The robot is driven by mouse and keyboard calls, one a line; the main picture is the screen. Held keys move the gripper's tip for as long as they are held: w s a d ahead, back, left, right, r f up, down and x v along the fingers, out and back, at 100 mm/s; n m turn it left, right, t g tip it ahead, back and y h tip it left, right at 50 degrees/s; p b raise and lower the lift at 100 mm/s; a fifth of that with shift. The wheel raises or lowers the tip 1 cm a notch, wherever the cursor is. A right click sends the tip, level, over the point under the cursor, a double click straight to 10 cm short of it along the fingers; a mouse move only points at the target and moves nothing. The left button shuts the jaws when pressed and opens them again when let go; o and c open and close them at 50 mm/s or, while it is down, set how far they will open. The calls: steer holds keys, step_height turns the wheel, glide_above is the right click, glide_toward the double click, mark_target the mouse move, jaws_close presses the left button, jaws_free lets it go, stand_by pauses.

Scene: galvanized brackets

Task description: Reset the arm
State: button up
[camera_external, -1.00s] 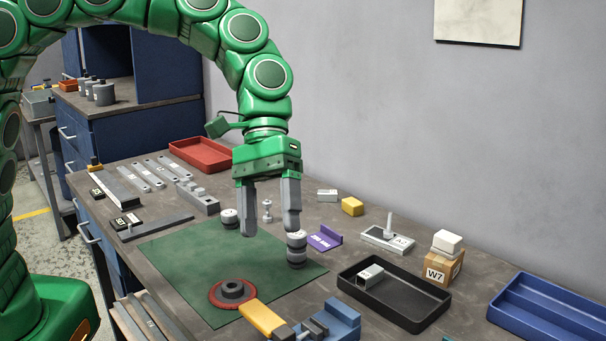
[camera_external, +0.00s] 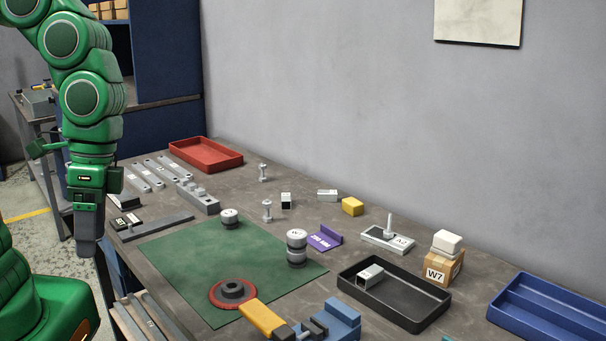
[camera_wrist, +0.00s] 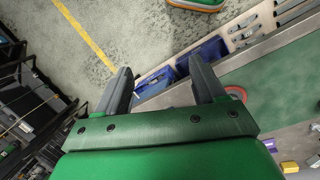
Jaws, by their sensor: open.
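My gripper (camera_external: 88,245) hangs pointing down at the left of the external view, beside the bench's left end and apart from everything on it. Its two fingers overlap from that side. In the wrist view my gripper (camera_wrist: 160,78) shows both fingers well apart with nothing between them. Below them are the floor, the bench edge and open blue drawers (camera_wrist: 205,52).
The bench holds a green mat (camera_external: 180,255), a red disc (camera_external: 222,303), stacked grey cylinders (camera_external: 296,258), a black tray (camera_external: 415,305) with a metal bracket (camera_external: 368,277), a red tray (camera_external: 205,155), a blue tray (camera_external: 550,315) and a box marked W7 (camera_external: 440,268).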

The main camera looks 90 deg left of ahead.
steer(key=s+a+f+m+y, duration=0.1)
steer(key=s, duration=0.5)
steer(key=s+a+f+m+y, duration=0.1)
steer(key=s+a+f+m, duration=0.1)
steer(key=s, duration=0.3)
steer(key=shift+s+m, duration=0.3)
steer(key=shift+s, duration=0.05)
